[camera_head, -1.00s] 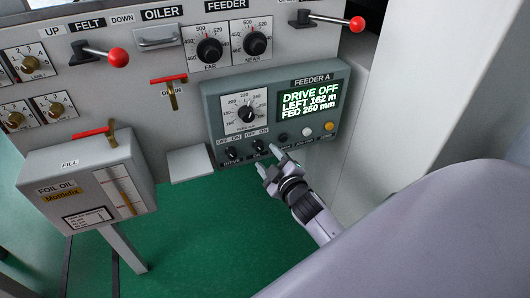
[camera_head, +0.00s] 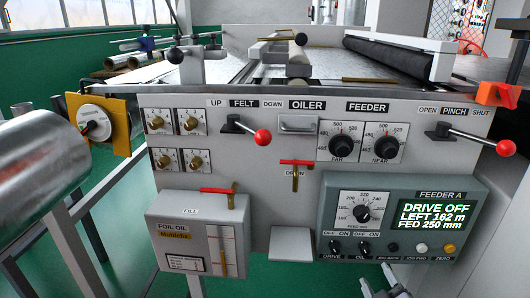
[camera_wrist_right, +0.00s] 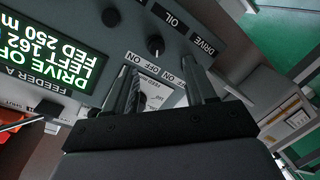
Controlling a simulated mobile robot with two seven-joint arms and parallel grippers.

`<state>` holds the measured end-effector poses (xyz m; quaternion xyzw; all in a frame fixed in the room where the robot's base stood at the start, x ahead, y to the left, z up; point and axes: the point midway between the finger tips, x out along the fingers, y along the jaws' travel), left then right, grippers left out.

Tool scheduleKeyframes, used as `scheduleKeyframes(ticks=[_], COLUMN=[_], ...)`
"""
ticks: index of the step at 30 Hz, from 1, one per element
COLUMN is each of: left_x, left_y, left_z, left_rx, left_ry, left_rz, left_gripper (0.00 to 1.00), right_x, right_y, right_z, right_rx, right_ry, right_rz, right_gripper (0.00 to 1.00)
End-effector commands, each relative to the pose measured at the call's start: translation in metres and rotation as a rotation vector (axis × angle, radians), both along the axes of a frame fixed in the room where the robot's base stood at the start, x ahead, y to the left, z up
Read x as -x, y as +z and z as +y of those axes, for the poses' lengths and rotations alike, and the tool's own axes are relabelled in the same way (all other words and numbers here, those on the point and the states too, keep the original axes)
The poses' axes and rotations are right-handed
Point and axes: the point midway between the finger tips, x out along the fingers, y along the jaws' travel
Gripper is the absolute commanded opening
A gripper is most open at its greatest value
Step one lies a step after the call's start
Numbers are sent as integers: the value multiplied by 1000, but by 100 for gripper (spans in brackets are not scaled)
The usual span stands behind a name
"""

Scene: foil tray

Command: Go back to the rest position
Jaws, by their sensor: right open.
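My right gripper (camera_head: 378,278) shows at the bottom edge of the head view, just below the Feeder A panel (camera_head: 340,222). Its two fingers are apart with nothing between them. In the right wrist view my right gripper (camera_wrist_right: 160,68) also shows open and empty, in front of the OIL and DRIVE switches. The panel's screen (camera_head: 432,215) reads DRIVE OFF, LEFT 162 m, FED 250 mm. Most of my right arm is outside the head view. My left gripper does not show in either view.
The foil oil box (camera_head: 180,240) stands out at the lower left. The felt lever (camera_head: 245,128) and pinch lever (camera_head: 470,137) stick out with red knobs. A metal roll (camera_head: 40,150) is at the far left. Green floor (camera_head: 125,225) shows between frame legs.

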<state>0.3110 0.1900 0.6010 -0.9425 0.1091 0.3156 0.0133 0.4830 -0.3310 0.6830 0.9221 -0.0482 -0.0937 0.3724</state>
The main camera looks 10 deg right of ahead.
Motion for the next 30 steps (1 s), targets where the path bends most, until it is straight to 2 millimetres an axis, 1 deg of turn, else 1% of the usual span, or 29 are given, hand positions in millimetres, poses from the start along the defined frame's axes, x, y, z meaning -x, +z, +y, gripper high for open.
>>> scheduleKeyframes(ticks=[2, 5, 6, 8, 9, 11, 12, 14, 15, 16, 18, 21, 27, 30], left_x=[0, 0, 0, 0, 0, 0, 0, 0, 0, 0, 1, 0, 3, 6], left_y=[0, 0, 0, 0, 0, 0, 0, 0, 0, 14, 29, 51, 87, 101], left_z=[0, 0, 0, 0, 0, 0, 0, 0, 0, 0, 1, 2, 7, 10], left_rx=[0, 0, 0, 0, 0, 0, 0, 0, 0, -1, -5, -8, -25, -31], left_ry=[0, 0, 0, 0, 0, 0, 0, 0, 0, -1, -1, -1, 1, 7], left_rz=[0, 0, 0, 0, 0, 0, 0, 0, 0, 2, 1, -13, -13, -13], left_gripper=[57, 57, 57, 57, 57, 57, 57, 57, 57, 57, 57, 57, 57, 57], right_x=[15, 44, 60, 83, 100, 123, 140, 164, 182, 177, 175, 176, 178, 180], right_y=[-12, -33, -42, -54, -61, -70, -75, -81, -83, -69, -54, -38, 2, 17], right_z=[11, 36, 48, 68, 81, 100, 114, 133, 146, 143, 140, 138, 133, 131], right_rx=[-63, -206, -278, -384, -454, -552, -617, -711, -772, -765, -754, -746, -733, -726], right_ry=[11, 31, 39, 49, 54, 59, 62, 63, 64, 60, 59, 56, 50, 47], right_rz=[38, 121, 164, 234, 281, 353, 401, 477, 528, 516, 508, 505, 497, 494], right_gripper=[55, 55, 55, 55, 55, 55, 55, 55, 55, 55, 55, 55, 55, 55])
